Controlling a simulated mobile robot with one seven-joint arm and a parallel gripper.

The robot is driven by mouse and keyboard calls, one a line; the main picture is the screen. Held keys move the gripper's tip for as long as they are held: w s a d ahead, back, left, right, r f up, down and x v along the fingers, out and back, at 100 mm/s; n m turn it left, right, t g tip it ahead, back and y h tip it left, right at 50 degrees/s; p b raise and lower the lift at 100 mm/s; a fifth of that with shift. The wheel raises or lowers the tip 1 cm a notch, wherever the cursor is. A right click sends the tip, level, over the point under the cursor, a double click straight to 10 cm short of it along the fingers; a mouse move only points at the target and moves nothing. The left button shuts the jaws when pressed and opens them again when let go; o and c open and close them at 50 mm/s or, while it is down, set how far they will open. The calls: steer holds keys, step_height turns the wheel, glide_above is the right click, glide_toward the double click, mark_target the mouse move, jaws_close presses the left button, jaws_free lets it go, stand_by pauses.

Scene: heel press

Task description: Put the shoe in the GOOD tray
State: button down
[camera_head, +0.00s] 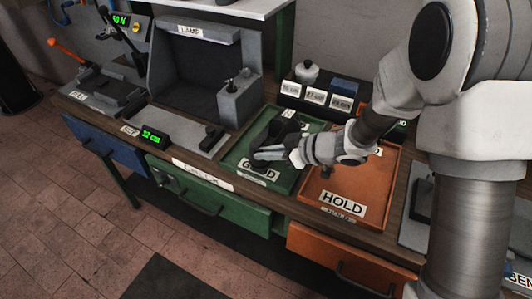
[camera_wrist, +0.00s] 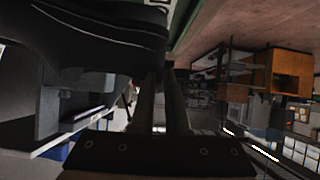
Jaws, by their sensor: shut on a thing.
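The black shoe (camera_head: 268,139) is over the green GOOD tray (camera_head: 232,158) in the head view. I cannot tell whether its sole touches the tray floor. My gripper (camera_head: 279,151) reaches in from the right and is shut on the shoe, hiding part of it. In the wrist view the dark shoe (camera_wrist: 95,35) fills the upper left, close to the fingers of my gripper (camera_wrist: 163,90). The GOOD label is partly covered by the shoe and gripper.
The orange HOLD tray (camera_head: 378,205) is just right of the green tray, under my arm. A grey lamp booth (camera_head: 195,70) stands behind and left. A rack with size labels (camera_head: 316,96) is behind the trays. A green 32 cm display (camera_head: 153,135) is left.

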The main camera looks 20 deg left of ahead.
steer(key=c, duration=0.9)
jaws_free()
